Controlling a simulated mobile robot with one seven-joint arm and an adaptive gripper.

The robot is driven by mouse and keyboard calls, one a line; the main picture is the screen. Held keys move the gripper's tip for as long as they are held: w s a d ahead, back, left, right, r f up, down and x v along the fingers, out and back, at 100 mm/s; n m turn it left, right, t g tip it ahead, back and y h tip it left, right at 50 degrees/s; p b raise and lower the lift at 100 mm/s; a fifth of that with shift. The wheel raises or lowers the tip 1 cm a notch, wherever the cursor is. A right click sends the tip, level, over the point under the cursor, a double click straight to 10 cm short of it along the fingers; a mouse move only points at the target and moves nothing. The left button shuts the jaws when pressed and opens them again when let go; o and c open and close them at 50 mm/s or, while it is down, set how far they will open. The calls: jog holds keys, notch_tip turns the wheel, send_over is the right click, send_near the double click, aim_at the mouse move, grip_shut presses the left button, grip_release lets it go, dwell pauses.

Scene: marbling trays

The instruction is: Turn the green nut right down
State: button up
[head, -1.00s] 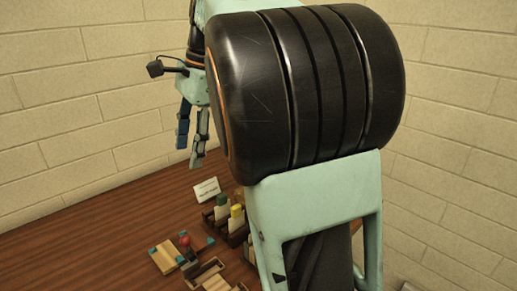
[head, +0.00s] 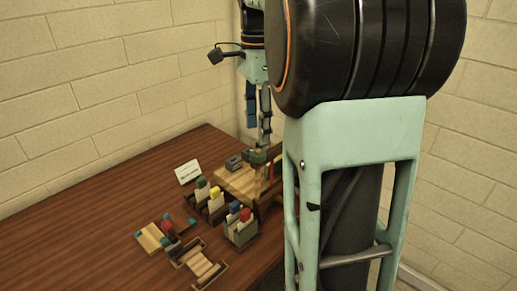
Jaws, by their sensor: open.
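A dark green piece (head: 257,157), which looks like the green nut, is at the upper end of a pale post at the right side of a wooden board (head: 233,181). My gripper (head: 259,136) points down right above it, with its two fingers apart and nothing seen between them. The fingertips are close to the green piece; I cannot tell whether they touch it. My own arm stands in front and hides the right end of the board.
A white card (head: 188,172) stands at the back left. A box (head: 241,232) with blue and red tops stands nearer. Wooden blocks (head: 151,238) and a small tray (head: 203,268) lie in front. The left tabletop is clear.

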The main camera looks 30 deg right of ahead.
aim_at(258, 149)
notch_tip(258, 149, down, 7)
jog(key=shift+r, duration=0.2)
jog(key=c, duration=1.1)
jog(key=shift+c, duration=0.3)
